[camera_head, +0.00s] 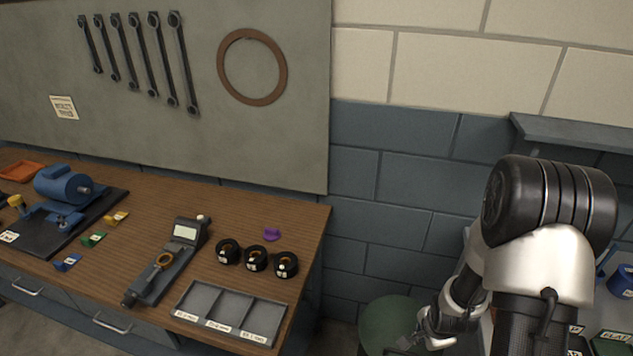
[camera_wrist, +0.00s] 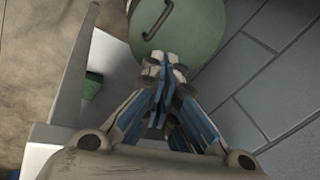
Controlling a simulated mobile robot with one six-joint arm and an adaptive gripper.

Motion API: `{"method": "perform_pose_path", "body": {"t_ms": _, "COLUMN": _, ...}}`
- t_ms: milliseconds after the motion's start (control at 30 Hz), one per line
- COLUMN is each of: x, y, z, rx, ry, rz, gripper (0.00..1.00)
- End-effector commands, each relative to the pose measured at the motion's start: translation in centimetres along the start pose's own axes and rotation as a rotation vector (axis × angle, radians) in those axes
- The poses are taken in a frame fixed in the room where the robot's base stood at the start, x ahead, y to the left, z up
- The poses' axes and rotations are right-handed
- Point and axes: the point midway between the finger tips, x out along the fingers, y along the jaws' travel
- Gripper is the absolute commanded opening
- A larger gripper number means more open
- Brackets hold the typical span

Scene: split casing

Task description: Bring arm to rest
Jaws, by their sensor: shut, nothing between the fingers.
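My arm stands at the right of the head view, its dark elbow and silver link in front of the wall. My gripper (camera_head: 428,330) hangs low beside it, over the edge of a round green thing. In the wrist view my gripper (camera_wrist: 163,72) has its fingers together at the tips, with nothing between them. The green round top (camera_wrist: 195,25) with a curved handle lies beyond the fingertips; I cannot tell how far. My gripper is well apart from the wooden workbench (camera_head: 150,205).
The bench holds a blue motor (camera_head: 66,186), a grey measuring device (camera_head: 168,262), several black rings (camera_head: 255,260) and a grey three-part tray (camera_head: 232,308). The green round thing (camera_head: 389,322) stands on the floor right of the bench. A shelf (camera_head: 570,131) juts out behind my arm.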

Motion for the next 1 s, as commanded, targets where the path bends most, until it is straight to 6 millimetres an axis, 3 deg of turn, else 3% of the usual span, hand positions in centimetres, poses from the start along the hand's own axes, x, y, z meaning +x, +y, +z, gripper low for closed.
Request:
{"method": "perform_pose_path", "body": {"t_ms": 33, "x": -2.8, "y": -1.6, "z": 0.0, "rx": -0.075, "ry": 0.012, "rz": -0.012, "gripper": 0.0}}
{"method": "perform_pose_path", "body": {"t_ms": 200, "x": -11.1, "y": -4.0, "z": 1.1, "rx": -0.326, "ry": 0.03, "rz": -0.018, "gripper": 0.0}}
{"method": "perform_pose_path", "body": {"t_ms": 433, "x": -21.9, "y": -4.2, "z": 3.8, "rx": -0.659, "ry": 0.043, "rz": -0.035, "gripper": 0.0}}
{"method": "perform_pose_path", "body": {"t_ms": 567, "x": -27.4, "y": -2.7, "z": 5.7, "rx": -0.845, "ry": 0.042, "rz": -0.051, "gripper": 0.0}}
{"method": "perform_pose_path", "body": {"t_ms": 700, "x": -32.4, "y": 0.0, "z": 7.9, "rx": -1.048, "ry": 0.039, "rz": -0.073, "gripper": 0.0}}
{"method": "perform_pose_path", "body": {"t_ms": 833, "x": -35.8, "y": 3.0, "z": 9.7, "rx": -1.221, "ry": 0.033, "rz": -0.096, "gripper": 0.0}}
{"method": "perform_pose_path", "body": {"t_ms": 1000, "x": -38.1, "y": 5.9, "z": 11.2, "rx": -1.372, "ry": 0.025, "rz": -0.118, "gripper": 0.0}}
